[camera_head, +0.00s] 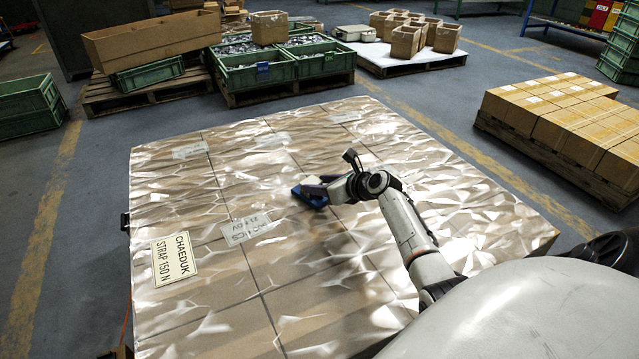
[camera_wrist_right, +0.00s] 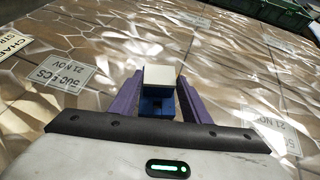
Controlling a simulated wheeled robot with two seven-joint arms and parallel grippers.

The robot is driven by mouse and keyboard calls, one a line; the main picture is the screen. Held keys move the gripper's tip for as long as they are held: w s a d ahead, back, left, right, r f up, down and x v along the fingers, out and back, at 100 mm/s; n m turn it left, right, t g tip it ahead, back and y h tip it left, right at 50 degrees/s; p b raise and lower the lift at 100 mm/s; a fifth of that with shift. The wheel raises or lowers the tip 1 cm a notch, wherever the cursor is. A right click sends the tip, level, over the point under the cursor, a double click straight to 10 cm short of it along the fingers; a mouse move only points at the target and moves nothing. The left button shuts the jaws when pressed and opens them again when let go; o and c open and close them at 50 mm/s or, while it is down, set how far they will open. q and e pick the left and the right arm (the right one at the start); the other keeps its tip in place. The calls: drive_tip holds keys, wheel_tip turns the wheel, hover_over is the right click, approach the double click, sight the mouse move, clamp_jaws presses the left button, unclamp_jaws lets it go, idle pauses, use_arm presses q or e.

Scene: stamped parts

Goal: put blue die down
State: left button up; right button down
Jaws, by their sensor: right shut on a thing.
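The blue die (camera_head: 309,197) is at the middle of the wrapped carton stack (camera_head: 190,300), at the end of my right arm. In the right wrist view the blue die (camera_wrist_right: 157,105) has a pale top face and blue sides. My right gripper (camera_head: 306,191) is shut on it, with one purple finger on each side in the wrist view (camera_wrist_right: 158,82). I cannot tell whether the die touches the wrapped surface below. My left gripper is not in view.
The stack top is broad, flat and glossy, with a yellow label (camera_head: 174,259) at left and free room around the die. Green crates (camera_head: 257,76) on a pallet stand behind it. Cartons (camera_head: 570,115) on a pallet stand at right.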

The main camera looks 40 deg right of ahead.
drive_tip(key=shift+w+d+r, duration=0.1)
drive_tip(key=shift+w+r, duration=0.05)
drive_tip(key=shift+r, duration=0.15)
drive_tip(key=c, duration=1.3)
unclamp_jaws()
drive_tip(key=shift+f, duration=0.3)
drive_tip(key=o, duration=0.3)
